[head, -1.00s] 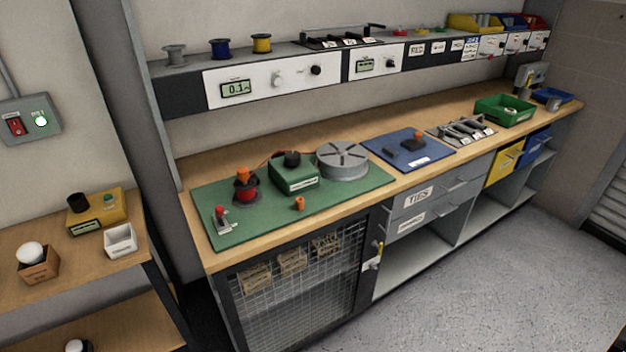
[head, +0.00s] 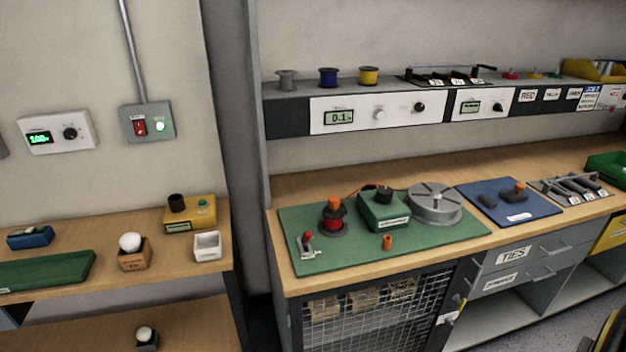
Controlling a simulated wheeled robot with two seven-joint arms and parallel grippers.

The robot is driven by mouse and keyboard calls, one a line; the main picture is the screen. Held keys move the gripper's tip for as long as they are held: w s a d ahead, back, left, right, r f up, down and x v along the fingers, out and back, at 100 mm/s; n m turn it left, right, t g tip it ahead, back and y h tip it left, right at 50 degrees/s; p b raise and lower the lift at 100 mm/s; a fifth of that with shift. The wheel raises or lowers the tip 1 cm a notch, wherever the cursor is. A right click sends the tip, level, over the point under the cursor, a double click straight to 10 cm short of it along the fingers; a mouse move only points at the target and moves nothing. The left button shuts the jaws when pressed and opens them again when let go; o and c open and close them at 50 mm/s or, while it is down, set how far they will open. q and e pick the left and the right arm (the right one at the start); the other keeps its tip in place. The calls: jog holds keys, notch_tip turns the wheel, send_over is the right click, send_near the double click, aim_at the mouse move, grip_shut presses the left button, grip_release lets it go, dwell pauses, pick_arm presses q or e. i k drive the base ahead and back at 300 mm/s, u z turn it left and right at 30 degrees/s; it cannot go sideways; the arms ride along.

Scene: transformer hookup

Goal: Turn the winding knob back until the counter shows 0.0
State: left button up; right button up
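A white panel (head: 357,117) on the shelf front above the bench carries a small display (head: 340,117) reading 0.1, a pale knob (head: 379,114) and a black knob (head: 420,107). A green box (head: 384,210) with a black knob (head: 384,194) on top stands on the green mat (head: 460,234). Its label is too small to read, and I cannot tell which knob is the winding knob. Neither of my grippers is in view.
On the mat are a red spool (head: 333,221), a grey slotted drum (head: 435,206), a small orange piece (head: 387,242) and a red-handled switch (head: 308,242). A wall box (head: 57,132) at left has a lit display and black knob. The bench front edge is clear.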

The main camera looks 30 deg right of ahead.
aim_at(385, 194)
jog(key=u, duration=0.2)
jog(key=i, duration=0.85)
jog(key=z, duration=0.85)
jog(key=i, duration=0.6)
jog(key=z, duration=0.7)
